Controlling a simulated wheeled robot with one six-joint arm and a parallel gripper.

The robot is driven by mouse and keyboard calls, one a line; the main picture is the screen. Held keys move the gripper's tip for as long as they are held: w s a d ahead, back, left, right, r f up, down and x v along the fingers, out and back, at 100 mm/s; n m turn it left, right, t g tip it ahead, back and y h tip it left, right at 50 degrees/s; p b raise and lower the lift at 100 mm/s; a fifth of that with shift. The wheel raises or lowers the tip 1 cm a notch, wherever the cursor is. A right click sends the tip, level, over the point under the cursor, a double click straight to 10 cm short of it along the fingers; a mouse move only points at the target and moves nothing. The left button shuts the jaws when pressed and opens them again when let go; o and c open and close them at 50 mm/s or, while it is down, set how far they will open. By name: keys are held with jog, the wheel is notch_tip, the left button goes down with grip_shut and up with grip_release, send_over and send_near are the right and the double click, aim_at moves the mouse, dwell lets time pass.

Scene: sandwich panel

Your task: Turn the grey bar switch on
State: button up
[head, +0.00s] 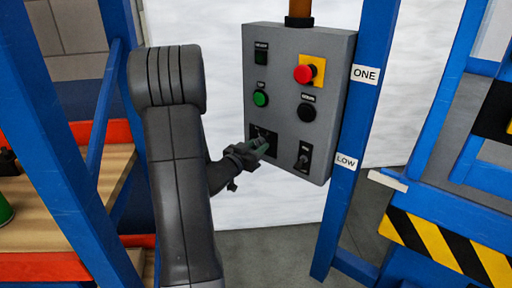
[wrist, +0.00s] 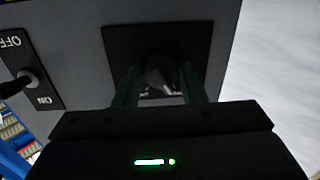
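The grey control panel (head: 290,105) hangs on a post, with the bar switch on a black square plate (head: 259,130) at its lower left. My gripper (head: 260,146) is at this plate and covers much of it in the head view. In the wrist view the grey bar switch (wrist: 162,76) is dark and sits on its black plate (wrist: 190,36). The green fingers of my gripper (wrist: 160,86) stand apart on either side of the bar, with gaps visible. The bar's exact angle is hard to read in the shadow.
A black toggle switch (head: 303,156) sits close on the right, also in the wrist view with its OFF/ON plate (wrist: 30,70). Above are a green button (head: 260,98), a black knob (head: 306,112) and a red mushroom button (head: 304,73). Blue posts (head: 350,140) flank the panel.

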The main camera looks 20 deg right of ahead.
jog(key=c, duration=0.5)
jog(key=shift+b, duration=0.3)
jog(key=shift+w+a+f+m+h+b, duration=0.1)
jog(key=shift+m+h+b, duration=0.15)
jog(key=shift+m+b, duration=3)
jog(key=shift+m+h+b, duration=0.25)
jog(key=shift+m+b, duration=2.7)
jog(key=shift+b, duration=0.5)
jog(key=o, duration=1)
